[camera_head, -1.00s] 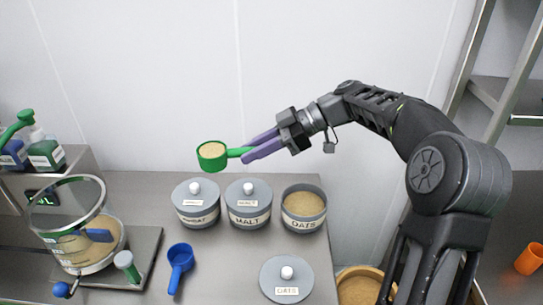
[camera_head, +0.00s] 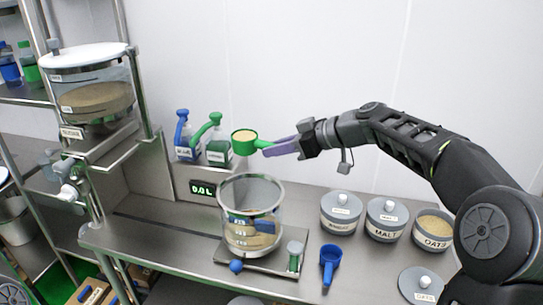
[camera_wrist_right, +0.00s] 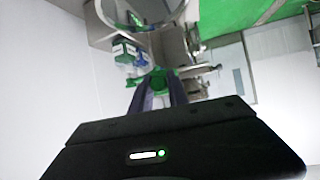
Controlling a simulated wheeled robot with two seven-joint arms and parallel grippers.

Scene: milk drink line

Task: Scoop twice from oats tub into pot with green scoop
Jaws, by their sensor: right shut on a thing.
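The green scoop (camera_head: 245,142) is full of oats and held level in the air, above and behind the pot's rim in the head view. My right gripper (camera_head: 268,149) is shut on its handle; the scoop also shows in the right wrist view (camera_wrist_right: 158,75). The clear pot (camera_head: 251,215) stands on a scale plate with some tan grain and a blue part visible in it. The open oats tub (camera_head: 433,230) stands at the right, with oats inside. Its lid (camera_head: 420,285) lies on the counter in front. My left gripper is not in view.
Two lidded tubs, one labelled malt (camera_head: 386,219) and one beside it (camera_head: 341,212), stand left of the oats tub. A blue scoop (camera_head: 330,263) lies right of the pot. Pump bottles (camera_head: 217,145) stand behind it. A display (camera_head: 203,188) reads 0.0 L. A large hopper (camera_head: 92,85) stands left.

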